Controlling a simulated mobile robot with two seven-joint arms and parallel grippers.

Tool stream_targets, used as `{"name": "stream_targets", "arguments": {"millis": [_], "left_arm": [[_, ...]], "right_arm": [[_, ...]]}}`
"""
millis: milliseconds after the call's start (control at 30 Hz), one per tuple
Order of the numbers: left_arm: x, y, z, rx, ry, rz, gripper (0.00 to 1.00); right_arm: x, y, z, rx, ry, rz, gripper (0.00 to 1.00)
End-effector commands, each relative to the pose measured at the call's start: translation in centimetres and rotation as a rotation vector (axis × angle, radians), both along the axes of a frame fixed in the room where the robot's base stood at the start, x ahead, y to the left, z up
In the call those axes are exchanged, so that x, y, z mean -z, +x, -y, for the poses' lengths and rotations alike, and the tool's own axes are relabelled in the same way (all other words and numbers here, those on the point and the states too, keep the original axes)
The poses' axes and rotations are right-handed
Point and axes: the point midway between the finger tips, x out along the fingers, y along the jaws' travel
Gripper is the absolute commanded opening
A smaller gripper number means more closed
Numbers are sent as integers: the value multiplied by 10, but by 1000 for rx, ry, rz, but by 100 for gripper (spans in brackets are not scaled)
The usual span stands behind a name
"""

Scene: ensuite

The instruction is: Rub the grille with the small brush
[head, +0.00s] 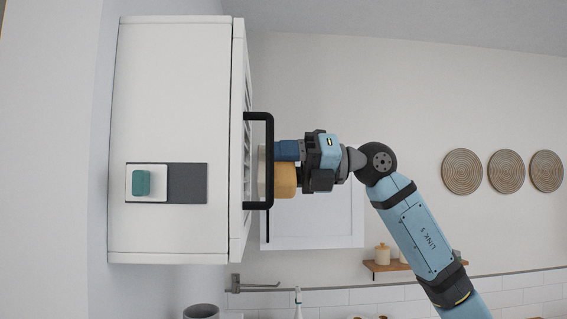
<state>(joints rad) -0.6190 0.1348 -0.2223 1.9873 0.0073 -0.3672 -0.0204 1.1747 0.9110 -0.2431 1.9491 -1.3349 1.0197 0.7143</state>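The grille (247,135) is a slatted face on the right side of a white wall unit (175,95), seen nearly edge-on in the head view. The small brush (285,180) has a tan-orange body and a pale side towards the grille. My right gripper (289,160) comes in from the right and appears shut on the brush, with one blue finger showing just above it. The brush is close to the slats; the handle bar partly covers it, and I cannot tell whether it touches. My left gripper is not in view.
A black handle (270,125) stands out from the unit in front of the grille. A teal block (141,183) sits on a white plate beside a dark panel (187,183) on the unit. A framed white panel (335,220) and a shelf with jars (382,254) are behind.

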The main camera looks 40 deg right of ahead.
Motion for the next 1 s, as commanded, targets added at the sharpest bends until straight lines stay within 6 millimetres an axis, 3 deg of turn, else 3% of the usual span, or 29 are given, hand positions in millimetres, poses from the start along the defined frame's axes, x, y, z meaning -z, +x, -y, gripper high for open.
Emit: {"name": "stream_targets", "arguments": {"millis": [1000], "left_arm": [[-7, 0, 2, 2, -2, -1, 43]], "right_arm": [[-1, 6, -10, -1, 1, 0, 28]]}}
